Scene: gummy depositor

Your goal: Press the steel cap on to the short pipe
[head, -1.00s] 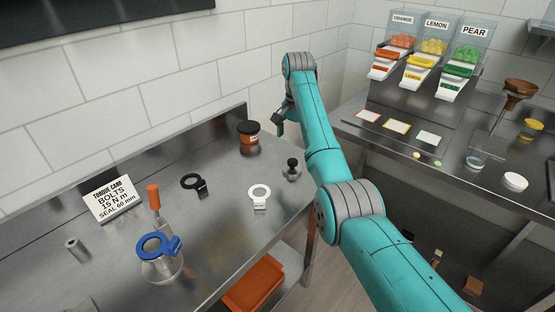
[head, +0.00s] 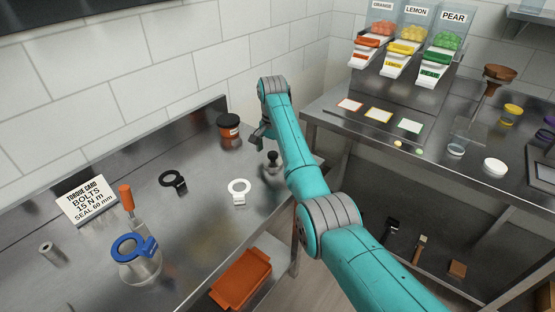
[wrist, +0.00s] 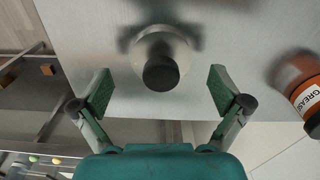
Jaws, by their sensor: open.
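A small steel piece with a black knob on top (head: 272,162) stands on the steel bench near its right edge; I take it to be the steel cap. In the wrist view it is a round pale steel body with the black knob (wrist: 161,72) in front. My gripper (wrist: 160,92) is open, with one pad on each side of the knob and clear gaps to both. In the head view my gripper (head: 261,138) is just above and behind the piece. A small grey hollow cylinder (head: 51,252) at the bench's front left may be the short pipe.
A grease jar (head: 229,130) stands behind, near the cap; it also shows in the wrist view (wrist: 302,88). An orange tray (head: 241,278) lies below.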

